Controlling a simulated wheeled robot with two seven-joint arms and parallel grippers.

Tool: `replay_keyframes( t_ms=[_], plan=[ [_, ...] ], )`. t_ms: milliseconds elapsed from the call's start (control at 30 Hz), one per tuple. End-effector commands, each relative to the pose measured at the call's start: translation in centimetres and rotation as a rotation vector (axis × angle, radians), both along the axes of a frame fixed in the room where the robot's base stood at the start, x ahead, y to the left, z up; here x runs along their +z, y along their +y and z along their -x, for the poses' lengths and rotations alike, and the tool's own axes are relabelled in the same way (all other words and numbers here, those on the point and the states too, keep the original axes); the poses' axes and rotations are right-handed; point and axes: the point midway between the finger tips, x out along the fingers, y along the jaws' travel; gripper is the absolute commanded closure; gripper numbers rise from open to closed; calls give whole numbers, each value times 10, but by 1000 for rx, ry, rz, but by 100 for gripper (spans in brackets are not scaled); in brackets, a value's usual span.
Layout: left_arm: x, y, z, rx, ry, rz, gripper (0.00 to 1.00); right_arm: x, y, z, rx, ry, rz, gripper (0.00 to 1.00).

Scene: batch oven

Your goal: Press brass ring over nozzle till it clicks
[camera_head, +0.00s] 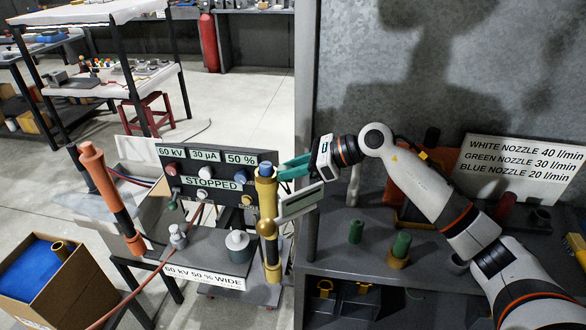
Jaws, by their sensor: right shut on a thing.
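The exact contact and how fully the ring is seated cannot be told. My left gripper is not in view.
A panel (215,182) reading STOPPED stands behind the post. A tilted orange-and-black stick (112,200) stands left. A carton (35,275) holds blue material and a brass piece.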

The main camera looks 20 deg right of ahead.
Motion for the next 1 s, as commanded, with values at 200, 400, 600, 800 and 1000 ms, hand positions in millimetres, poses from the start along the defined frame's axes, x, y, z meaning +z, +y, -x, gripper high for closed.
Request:
replay_keyframes(
  t_ms=[200,400,600,800,1000],
  plan=[
    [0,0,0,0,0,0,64,-1,0,0,0,1,1,100],
    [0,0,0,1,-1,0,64,-1,0,0,1,2,1,51],
    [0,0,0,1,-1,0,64,-1,0,0,1,1,1,50],
    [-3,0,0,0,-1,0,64,1,-6,4,-1,1,2,50],
    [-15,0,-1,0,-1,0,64,16,-34,21,-4,1,5,50]
  ],
)
